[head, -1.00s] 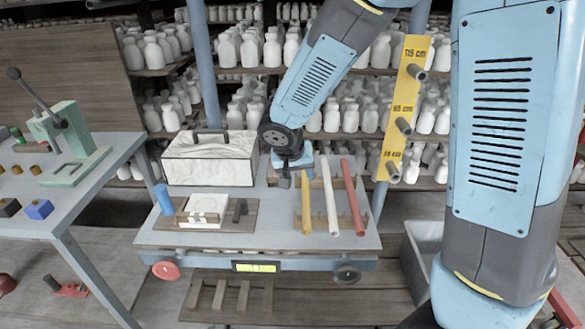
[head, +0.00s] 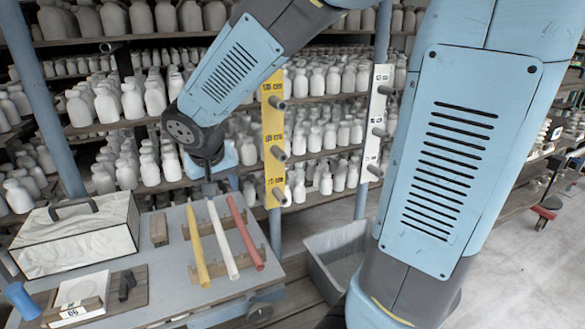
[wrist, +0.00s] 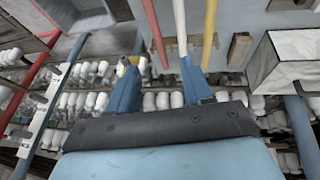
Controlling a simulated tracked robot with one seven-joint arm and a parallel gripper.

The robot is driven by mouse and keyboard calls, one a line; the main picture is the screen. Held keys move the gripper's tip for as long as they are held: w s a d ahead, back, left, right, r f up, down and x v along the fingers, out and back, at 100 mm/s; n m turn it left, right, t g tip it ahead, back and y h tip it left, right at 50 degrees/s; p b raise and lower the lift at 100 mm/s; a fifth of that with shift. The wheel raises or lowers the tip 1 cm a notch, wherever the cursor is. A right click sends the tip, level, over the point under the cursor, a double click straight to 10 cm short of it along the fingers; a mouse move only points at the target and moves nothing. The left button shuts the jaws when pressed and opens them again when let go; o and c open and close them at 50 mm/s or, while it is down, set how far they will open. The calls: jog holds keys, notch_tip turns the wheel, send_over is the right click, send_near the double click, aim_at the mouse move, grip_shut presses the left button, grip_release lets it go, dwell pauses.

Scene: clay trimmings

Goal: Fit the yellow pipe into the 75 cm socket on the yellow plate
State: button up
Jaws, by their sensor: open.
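The yellow pipe (head: 198,248) lies on a wooden rack on the grey cart, leftmost of three pipes; it also shows in the wrist view (wrist: 210,32). The yellow plate (head: 273,120) stands upright on a blue post behind the cart, with grey sockets at three labelled heights. The lowest socket (head: 280,196) appears to be the 75 cm one, though its label is small. My gripper (head: 209,186) hangs above the far end of the pipes, partly hidden by my arm. In the wrist view its two blue fingers (wrist: 160,82) are apart, with nothing held between them.
A white pipe (head: 222,240) and a red pipe (head: 245,234) lie beside the yellow one. A white plate (head: 375,122) with sockets stands farther right. A white box (head: 75,238) sits on the cart's left. A grey bin (head: 335,262) stands right of the cart. Bottle shelves fill the back.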

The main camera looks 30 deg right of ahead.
jog(key=s+d+r+y, duration=0.1)
jog(key=s+d+r, duration=0.3)
jog(key=s, duration=0.3)
jog(key=s+d+r+t+y, duration=0.1)
jog(key=s+d+r, duration=0.4)
jog(key=s+d, duration=0.2)
jog(key=shift+s+r+n, duration=0.15)
jog(key=shift+s+n, duration=0.15)
jog(key=shift+s, duration=0.25)
jog(key=shift+o, duration=0.4)
jog(key=shift+s+a, duration=0.15)
jog(key=shift+c, duration=1.1)
